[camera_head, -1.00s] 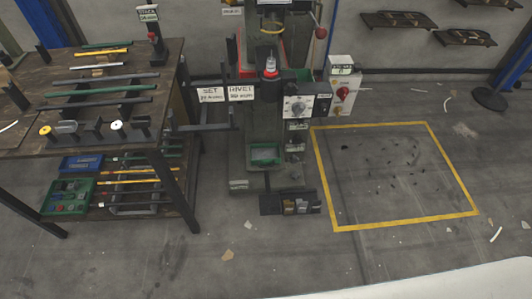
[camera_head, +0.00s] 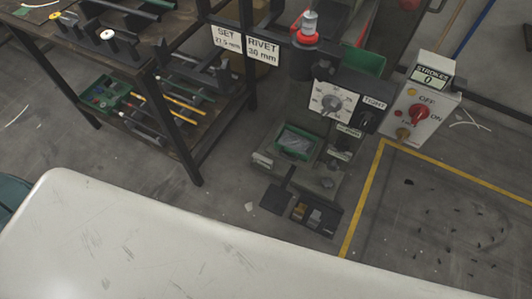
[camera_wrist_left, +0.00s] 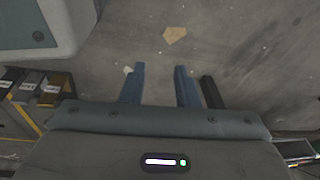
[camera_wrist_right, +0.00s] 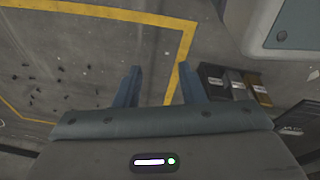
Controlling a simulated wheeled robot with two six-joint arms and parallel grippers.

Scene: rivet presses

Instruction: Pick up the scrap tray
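A green tray (camera_head: 296,143), which looks like the scrap tray, sits low at the foot of the rivet press in the head view. It rests below the dial panel, and its inside looks dark grey. Neither gripper shows in the head view. My left gripper (camera_wrist_left: 160,84) is open and empty over bare floor in the left wrist view. My right gripper (camera_wrist_right: 160,86) is open and empty over the floor by the yellow line in the right wrist view. The green tray is not clearly visible in either wrist view.
A workbench (camera_head: 168,120) with a lower shelf holding another green bin (camera_head: 104,94) stands left. A yellow floor line (camera_head: 364,196) bounds floor at right.

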